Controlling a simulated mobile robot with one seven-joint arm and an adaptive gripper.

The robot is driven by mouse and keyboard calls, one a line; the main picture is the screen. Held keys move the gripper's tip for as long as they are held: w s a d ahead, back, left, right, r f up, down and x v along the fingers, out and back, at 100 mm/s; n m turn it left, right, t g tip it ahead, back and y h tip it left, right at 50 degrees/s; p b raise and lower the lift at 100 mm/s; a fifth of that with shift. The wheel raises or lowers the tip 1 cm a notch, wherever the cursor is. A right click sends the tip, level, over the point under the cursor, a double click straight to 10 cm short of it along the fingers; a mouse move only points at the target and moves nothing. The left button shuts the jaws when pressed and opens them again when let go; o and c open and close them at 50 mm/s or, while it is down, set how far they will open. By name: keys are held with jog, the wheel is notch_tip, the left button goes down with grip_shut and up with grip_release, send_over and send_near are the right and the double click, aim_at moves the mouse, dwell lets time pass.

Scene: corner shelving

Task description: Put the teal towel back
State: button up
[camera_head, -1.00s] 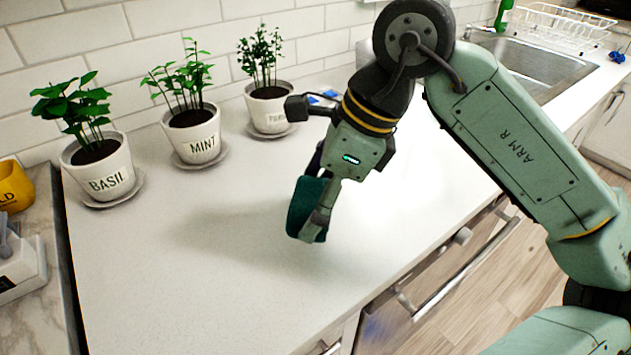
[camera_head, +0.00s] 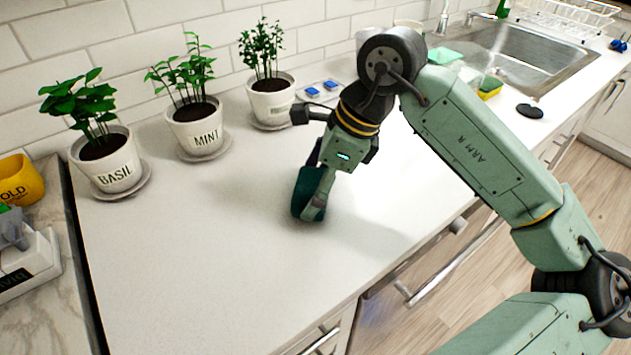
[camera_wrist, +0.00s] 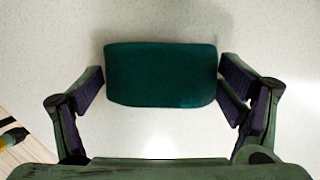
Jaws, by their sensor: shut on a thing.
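The teal towel (camera_head: 305,194) is a folded or rolled dark teal bundle. In the wrist view the towel (camera_wrist: 161,75) is a rounded rectangle spanning the space between both fingers. My gripper (camera_head: 314,192) points down over the white counter and is shut on the towel. In the wrist view my gripper (camera_wrist: 162,88) has a finger pad at each side edge of the towel. A shadow lies on the counter around it; I cannot tell for sure how far the towel is above the surface.
Pots of basil (camera_head: 109,163), mint (camera_head: 196,130) and a third herb (camera_head: 271,99) stand along the wall. The white counter (camera_head: 200,260) is clear in front of them. A sink (camera_head: 535,58) is at the upper right. A yellow cup (camera_head: 18,180) and white holder (camera_head: 28,262) stand left.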

jog(key=shift+f, duration=0.15)
jog(key=o, duration=0.8)
jog(key=shift+o, duration=0.2)
jog(key=shift+r, duration=0.3)
jog(key=b+v, duration=0.1)
jog(key=v, duration=1.1)
jog(key=shift+b, duration=0.3)
jog(key=shift+a, duration=0.1)
